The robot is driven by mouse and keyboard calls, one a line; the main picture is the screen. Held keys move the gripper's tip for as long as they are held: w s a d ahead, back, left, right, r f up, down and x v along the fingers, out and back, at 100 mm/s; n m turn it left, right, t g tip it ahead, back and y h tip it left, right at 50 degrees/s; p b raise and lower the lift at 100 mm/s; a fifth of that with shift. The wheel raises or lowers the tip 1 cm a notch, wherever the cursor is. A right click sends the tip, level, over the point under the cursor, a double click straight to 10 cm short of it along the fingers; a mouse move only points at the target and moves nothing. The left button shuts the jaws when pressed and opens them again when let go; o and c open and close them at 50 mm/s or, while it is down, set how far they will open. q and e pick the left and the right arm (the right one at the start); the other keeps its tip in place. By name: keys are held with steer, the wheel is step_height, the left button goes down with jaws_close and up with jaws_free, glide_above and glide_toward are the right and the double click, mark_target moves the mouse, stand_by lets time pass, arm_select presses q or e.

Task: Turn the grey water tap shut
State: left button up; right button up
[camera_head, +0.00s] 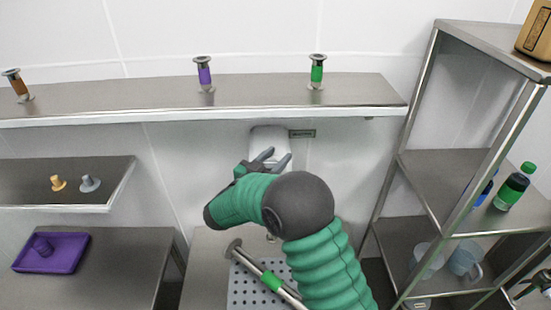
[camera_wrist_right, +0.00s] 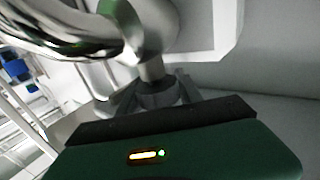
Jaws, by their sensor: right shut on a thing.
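My right gripper (camera_head: 268,160) reaches up to the wall below the long shelf, in front of a white box (camera_head: 268,135). In the right wrist view the gripper (camera_wrist_right: 160,100) is shut on a dark grey knob (camera_wrist_right: 160,92), which I take to be the grey water tap. The knob sits at the lower end of a short steel stem (camera_wrist_right: 150,68) joined to a shiny curved pipe (camera_wrist_right: 60,38). In the head view my fingers and forearm hide the tap, so its turn position cannot be told. My left gripper is not in view.
A long steel shelf (camera_head: 150,97) runs above. A steel rack (camera_head: 425,175) with bottles and jugs stands at right. A purple tray (camera_head: 70,255) is at lower left.

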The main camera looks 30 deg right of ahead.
steer(key=m+g, duration=0.1)
steer(key=m+g+h, duration=0.1)
steer(key=g, duration=0.1)
steer(key=shift+s+f, duration=0.2)
jaws_close()
steer(key=shift+s, duration=0.1)
steer(key=o, duration=1)
jaws_free()
steer(key=o, duration=0.3)
steer(key=shift+w, duration=0.2)
steer(key=shift+o, duration=0.2)
